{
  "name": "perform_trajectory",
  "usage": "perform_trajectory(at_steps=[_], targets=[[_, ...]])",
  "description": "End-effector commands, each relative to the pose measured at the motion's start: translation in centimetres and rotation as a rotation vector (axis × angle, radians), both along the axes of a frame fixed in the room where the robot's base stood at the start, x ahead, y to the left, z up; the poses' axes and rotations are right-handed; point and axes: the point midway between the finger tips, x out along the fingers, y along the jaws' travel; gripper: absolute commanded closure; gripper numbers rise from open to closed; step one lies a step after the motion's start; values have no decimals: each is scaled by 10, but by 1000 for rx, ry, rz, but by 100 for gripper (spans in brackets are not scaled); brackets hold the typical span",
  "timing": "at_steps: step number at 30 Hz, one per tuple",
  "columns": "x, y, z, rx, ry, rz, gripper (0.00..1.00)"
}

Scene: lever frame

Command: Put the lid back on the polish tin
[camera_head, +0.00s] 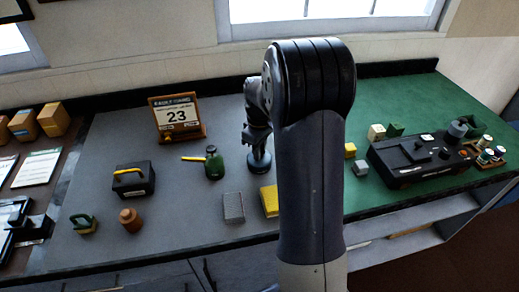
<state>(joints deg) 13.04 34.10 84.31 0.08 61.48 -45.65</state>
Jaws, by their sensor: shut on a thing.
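My gripper (258,143) points down over the grey worktop, left of my upper arm, which hides part of the view. It is shut on a small dark thing, which I take to be the lid; its outline is hard to separate from the fingers. A dark, round, bluish disc shape (259,166) shows directly below the fingers, low over or on the worktop. I cannot tell whether this is the tin, the lid or both together, nor whether they touch.
A green oil can (213,163) with a yellow spout stands left of the gripper. A grey block (233,207) and yellow block (269,200) lie in front. A black box (134,179) is left; a black lever unit (420,160) is right.

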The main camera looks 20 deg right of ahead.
Motion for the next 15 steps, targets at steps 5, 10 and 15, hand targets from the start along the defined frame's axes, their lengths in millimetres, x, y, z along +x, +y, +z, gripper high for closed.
perform_trajectory(at_steps=[5,10,15], targets=[[0,0,0,0,0,0,100],[0,0,0,0,0,0,100],[0,0,0,0,0,0,69]])
